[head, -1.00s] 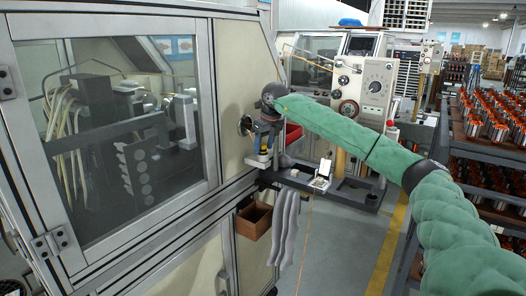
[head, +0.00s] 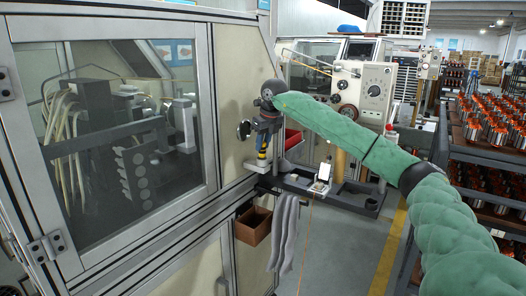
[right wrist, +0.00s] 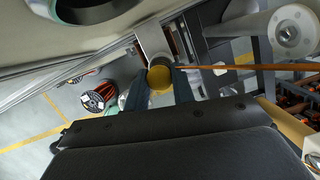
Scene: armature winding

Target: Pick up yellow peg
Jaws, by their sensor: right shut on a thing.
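The yellow peg (head: 262,158) stands upright near the machine's right side, above a small white bracket (head: 258,167). Its round yellow end (right wrist: 159,78) shows in the right wrist view. My right gripper (head: 264,141) points down at it and is shut on the peg; its dark fingers (right wrist: 159,90) lie on both sides of the peg in the right wrist view. I cannot tell whether the peg's foot still touches the bracket. My left gripper is not in view.
The machine cabinet (head: 232,70) with its window is close on the left. A grey tray shelf (head: 345,198), a brown box (head: 253,224) and hanging grey gloves (head: 285,232) are near the peg. Racks of armatures (head: 490,170) stand on the right.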

